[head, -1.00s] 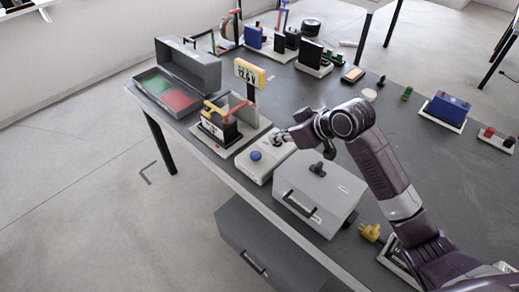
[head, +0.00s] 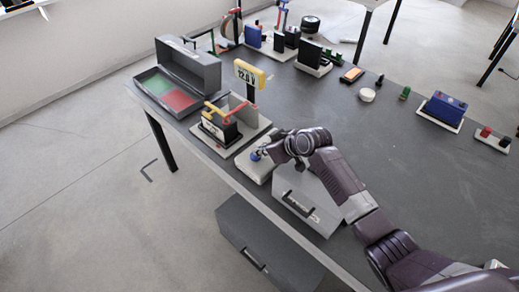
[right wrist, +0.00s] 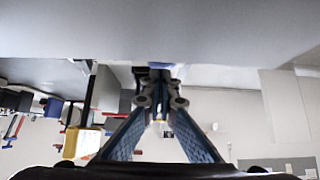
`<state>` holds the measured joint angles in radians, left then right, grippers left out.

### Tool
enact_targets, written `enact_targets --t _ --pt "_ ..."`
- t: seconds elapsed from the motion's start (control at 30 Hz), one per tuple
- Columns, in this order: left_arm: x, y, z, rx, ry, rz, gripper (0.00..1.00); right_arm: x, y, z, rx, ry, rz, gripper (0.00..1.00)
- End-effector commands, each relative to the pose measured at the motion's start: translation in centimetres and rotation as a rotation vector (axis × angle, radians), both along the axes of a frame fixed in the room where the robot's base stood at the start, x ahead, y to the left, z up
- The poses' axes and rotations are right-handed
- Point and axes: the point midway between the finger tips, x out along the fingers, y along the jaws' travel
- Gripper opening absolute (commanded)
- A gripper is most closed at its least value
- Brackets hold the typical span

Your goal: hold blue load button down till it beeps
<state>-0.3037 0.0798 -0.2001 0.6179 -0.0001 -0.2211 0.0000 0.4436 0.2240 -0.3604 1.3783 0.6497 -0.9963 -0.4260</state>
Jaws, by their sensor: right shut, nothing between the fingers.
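The blue button (head: 255,156) sits on a pale box (head: 253,171) near the table's front edge, partly hidden by my right gripper. My right gripper (head: 262,151) is shut and empty, with its tip right at the button. Whether it touches or presses the button cannot be told. In the right wrist view the closed fingers (right wrist: 158,97) point at a small blue patch (right wrist: 160,65) under a large pale surface. My left gripper is not in view.
A grey box with a handle (head: 300,207) stands under my right forearm. A battery tester with a yellow display (head: 249,73) stands behind the button box. A grey case with green and red compartments (head: 187,65) is at the left. The table's middle is clear.

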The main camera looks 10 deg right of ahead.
Motion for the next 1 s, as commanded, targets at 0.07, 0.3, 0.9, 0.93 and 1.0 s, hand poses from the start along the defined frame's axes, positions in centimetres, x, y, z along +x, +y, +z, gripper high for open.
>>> enact_targets --t 0.07,0.3,0.9,0.93,1.0 --pt "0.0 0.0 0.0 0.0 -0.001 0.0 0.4 0.0 0.0 -0.1 0.001 0.0 -0.001 0.0" --pt "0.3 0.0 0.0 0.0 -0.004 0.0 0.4 0.0 0.0 -0.2 0.001 -0.001 0.0 0.0" --pt "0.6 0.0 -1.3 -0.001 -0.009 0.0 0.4 -0.4 0.0 -3.2 -0.003 0.014 0.002 0.0" --pt "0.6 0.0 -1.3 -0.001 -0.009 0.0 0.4 -0.4 0.0 -3.2 -0.003 0.014 0.002 0.0" --pt "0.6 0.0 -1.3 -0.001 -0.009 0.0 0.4 -0.5 0.1 -3.2 -0.003 0.015 0.003 0.0"
